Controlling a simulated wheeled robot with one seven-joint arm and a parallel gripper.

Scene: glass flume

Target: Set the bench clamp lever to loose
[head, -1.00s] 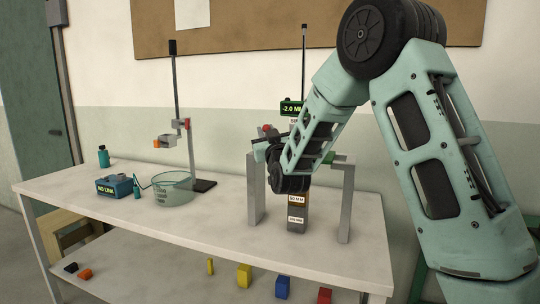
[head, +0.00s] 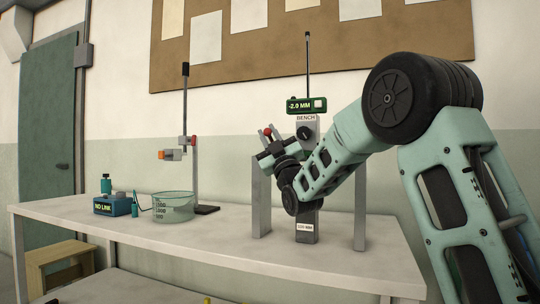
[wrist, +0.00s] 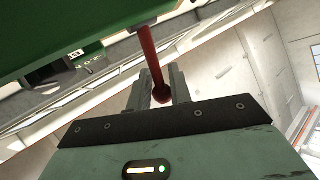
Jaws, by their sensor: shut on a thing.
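The bench clamp lever is a red rod with a red ball end (wrist: 161,93), seen in the wrist view. It runs down from beneath a green body (wrist: 70,30). My gripper (wrist: 160,88) is shut on the lever, with a grey finger on each side of the rod and ball. In the head view my gripper (head: 264,146) is at the left of the grey bench post, and a red ball (head: 267,131) shows just above it. My wrist hides most of the clamp there, so its setting cannot be read.
The post carries a green "-2.0 MM" display (head: 307,104), a BENCH label and a black knob (head: 305,133). A glass beaker (head: 173,208), a stand (head: 186,120) and a blue "NO LINK" box (head: 112,206) stand on the white table (head: 200,250) to the left.

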